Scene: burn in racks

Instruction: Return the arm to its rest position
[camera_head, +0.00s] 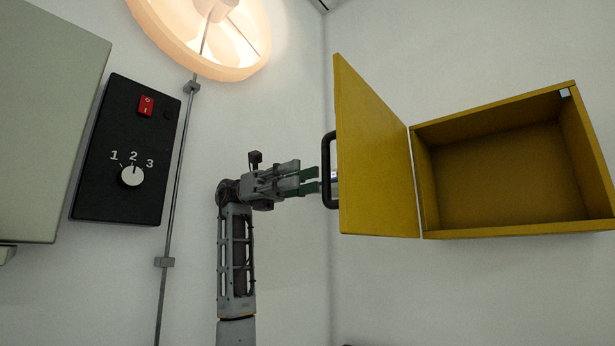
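My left arm rises from the bottom of the head view, and its gripper (318,180) points right at the black handle (328,170) of a yellow cabinet door (375,155). The two fingers, with green pads, show a gap between them, so the gripper looks open. The fingertips are right beside the handle; I cannot tell whether they touch it. The door stands swung open to the left of the yellow cabinet (510,232), whose inside looks empty. My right gripper is not in view.
A black switch panel (125,155) with a red rocker switch (146,105) and a dial (131,176) is on the left wall. A thin conduit (175,200) runs beside it to a lit round lamp (205,40). A pale box (45,120) is at far left.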

